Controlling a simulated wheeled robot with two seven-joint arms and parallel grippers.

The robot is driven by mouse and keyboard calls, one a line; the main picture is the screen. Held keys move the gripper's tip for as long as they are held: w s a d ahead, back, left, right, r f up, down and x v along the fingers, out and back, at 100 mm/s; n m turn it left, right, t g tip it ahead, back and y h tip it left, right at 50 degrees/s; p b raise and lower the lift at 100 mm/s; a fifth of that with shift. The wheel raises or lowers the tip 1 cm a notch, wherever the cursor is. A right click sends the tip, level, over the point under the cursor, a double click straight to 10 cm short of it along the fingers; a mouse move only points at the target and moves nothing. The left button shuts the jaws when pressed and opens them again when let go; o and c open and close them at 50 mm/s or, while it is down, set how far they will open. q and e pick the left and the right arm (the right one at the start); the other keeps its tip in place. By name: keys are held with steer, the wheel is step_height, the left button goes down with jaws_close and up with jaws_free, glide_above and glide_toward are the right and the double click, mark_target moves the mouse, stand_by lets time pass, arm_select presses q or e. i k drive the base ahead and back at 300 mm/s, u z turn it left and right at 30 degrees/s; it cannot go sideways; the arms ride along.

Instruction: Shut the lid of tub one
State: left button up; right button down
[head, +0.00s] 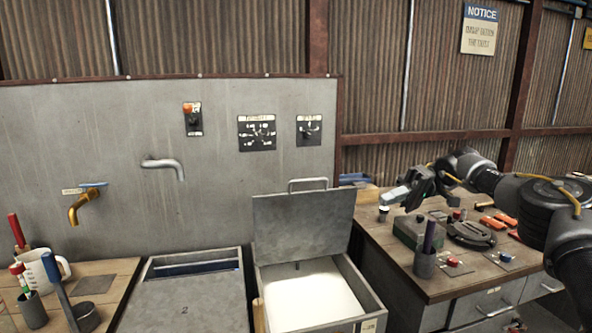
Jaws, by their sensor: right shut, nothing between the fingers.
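The open tub (371,300) in the lower middle holds something white and flat. My left gripper is out of view.
The right workbench (441,284) carries a green box (413,231), a dark cup (425,264) and tools. A brass tap (84,207) and a steel spout (165,165) stick out from the wall panel. Space before the raised lid looks clear.

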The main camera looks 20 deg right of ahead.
mark_target(290, 228)
steer(key=i, duration=1.1)
steer(key=z, duration=0.05)
